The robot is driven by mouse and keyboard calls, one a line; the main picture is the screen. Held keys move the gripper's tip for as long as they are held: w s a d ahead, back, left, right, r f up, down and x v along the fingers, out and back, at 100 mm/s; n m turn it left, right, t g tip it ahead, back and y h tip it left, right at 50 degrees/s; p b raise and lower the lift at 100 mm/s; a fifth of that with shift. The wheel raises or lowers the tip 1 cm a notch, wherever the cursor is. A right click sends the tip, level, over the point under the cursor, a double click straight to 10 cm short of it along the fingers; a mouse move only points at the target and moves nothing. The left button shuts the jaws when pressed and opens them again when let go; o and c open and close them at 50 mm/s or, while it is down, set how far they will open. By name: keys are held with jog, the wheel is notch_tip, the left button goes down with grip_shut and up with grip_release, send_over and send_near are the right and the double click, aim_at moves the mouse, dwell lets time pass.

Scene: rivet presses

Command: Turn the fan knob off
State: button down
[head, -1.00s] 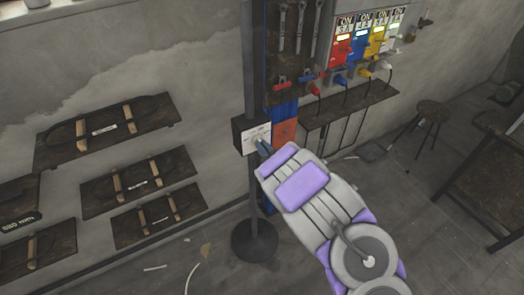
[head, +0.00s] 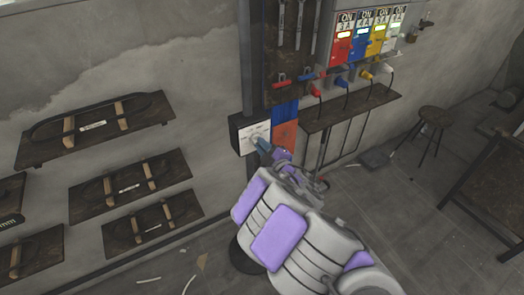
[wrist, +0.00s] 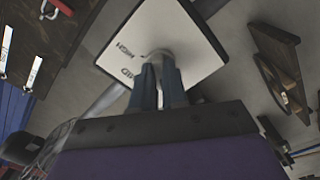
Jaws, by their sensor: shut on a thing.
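The fan control box (head: 241,141) is a dark box with a white label face, mounted on a dark upright pole. In the wrist view its white plate (wrist: 190,35) is tilted and shows the words HIGH and MID. My gripper (wrist: 158,75) is shut on the knob, with one blue-grey finger on each side. In the head view my gripper (head: 262,146) reaches the box face, and the knob's pointer setting cannot be read.
Wooden wall shelves with belts (head: 130,188) hang at the left. Coloured switch units (head: 365,35) with plugs and cables are at the upper right, above a small shelf (head: 350,110). A stool (head: 434,113) and a table (head: 495,185) stand at the right.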

jog(key=shift+s+a+f+n+b, duration=0.1)
jog(key=shift+n+b, duration=0.1)
jog(key=shift+n, duration=0.4)
jog(key=shift+f+n+b, duration=0.1)
jog(key=shift+n+b, duration=0.05)
jog(key=shift+n, duration=0.45)
jog(key=c, duration=1.1)
grip_release()
jog(key=shift+a+r, duration=0.1)
jog(key=shift+c, duration=0.2)
